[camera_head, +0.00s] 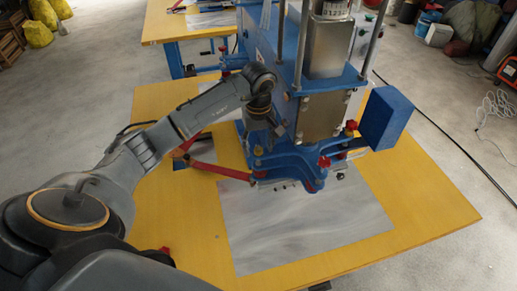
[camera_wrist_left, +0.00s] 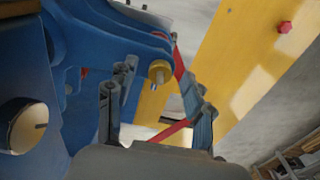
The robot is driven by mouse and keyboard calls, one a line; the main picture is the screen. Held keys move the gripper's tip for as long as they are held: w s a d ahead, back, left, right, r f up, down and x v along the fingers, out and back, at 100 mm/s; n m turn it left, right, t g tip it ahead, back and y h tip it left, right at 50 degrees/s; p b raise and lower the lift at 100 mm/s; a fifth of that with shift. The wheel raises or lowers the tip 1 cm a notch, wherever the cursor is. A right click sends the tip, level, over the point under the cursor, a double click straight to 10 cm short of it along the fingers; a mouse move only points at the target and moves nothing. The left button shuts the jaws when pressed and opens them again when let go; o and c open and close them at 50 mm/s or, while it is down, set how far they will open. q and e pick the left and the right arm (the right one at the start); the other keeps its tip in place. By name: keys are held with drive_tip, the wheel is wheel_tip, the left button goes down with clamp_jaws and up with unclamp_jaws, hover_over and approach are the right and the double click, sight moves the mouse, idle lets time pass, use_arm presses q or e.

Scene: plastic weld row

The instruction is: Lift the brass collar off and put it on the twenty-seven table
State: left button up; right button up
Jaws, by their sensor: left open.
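The brass collar (camera_wrist_left: 159,72) is a small yellowish ring on a blue part of the machine (camera_wrist_left: 110,45), seen in the left wrist view. My left gripper (camera_wrist_left: 157,85) is open, its two fingers apart on either side of the collar in that picture; I cannot tell whether they touch it. In the head view my left gripper (camera_head: 277,124) hangs beside the blue weld machine (camera_head: 283,160), and the collar cannot be made out surely. My right gripper is not in view. No table number twenty-seven is readable.
The near yellow table (camera_head: 430,200) carries the machine and a grey sheet (camera_head: 300,235). Red lever arms (camera_head: 215,170) stick out left of the machine. A blue box (camera_head: 385,118) juts out right. Another yellow table (camera_head: 165,25) stands behind. Cables lie on the floor at right.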

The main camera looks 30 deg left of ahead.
use_arm(q)
clamp_jaws()
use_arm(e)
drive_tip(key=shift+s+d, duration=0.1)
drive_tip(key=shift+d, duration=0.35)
use_arm(q)
drive_tip(key=shift+r, duration=0.1)
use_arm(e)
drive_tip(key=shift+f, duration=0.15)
use_arm(q)
drive_tip(key=shift+r+b, duration=0.5)
drive_tip(key=shift+b, duration=0.2)
wheel_tip(320, 180, up, 2)
drive_tip(key=shift+s+r+b, duration=0.1)
drive_tip(key=shift+b, duration=0.65)
drive_tip(key=s+d+r+b, duration=0.2)
drive_tip(key=s+r+b, duration=0.1)
drive_tip(key=s+r, duration=0.6)
drive_tip(key=s, duration=0.4)
drive_tip(key=shift+s+d+r, duration=0.25)
drive_tip(key=shift+s+r, duration=0.1)
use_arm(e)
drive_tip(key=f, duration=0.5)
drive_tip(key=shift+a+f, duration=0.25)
